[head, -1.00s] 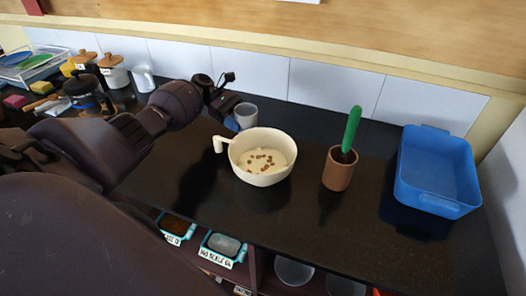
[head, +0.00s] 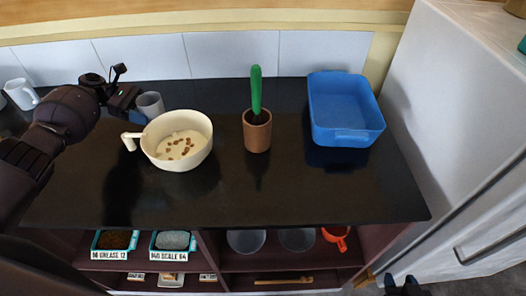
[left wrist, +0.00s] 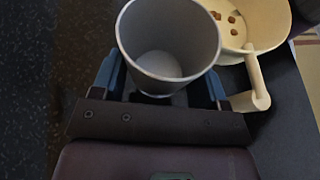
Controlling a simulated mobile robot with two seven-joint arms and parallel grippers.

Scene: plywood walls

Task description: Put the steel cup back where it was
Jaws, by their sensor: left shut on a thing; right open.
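The steel cup (head: 151,105) is a plain grey, open-topped cup behind the cream bowl, near the tiled wall. My left gripper (head: 136,108) is shut on it from the left. In the left wrist view the cup (left wrist: 168,40) is upright and looks empty, with the blue fingers on both sides of it. I cannot tell whether its base touches the counter. My right gripper (head: 403,287) shows only as dark tips at the bottom edge, low in front of the cabinet. It is open and holds nothing that I can see.
The cream bowl (head: 190,158) with brown bits stands close to the cup, its handle pointing left. A brown pot (head: 257,138) with a green-handled tool and a blue bin (head: 345,137) stand to the right. The black counter (head: 300,195) is clear in front. Shelves below hold labelled trays.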

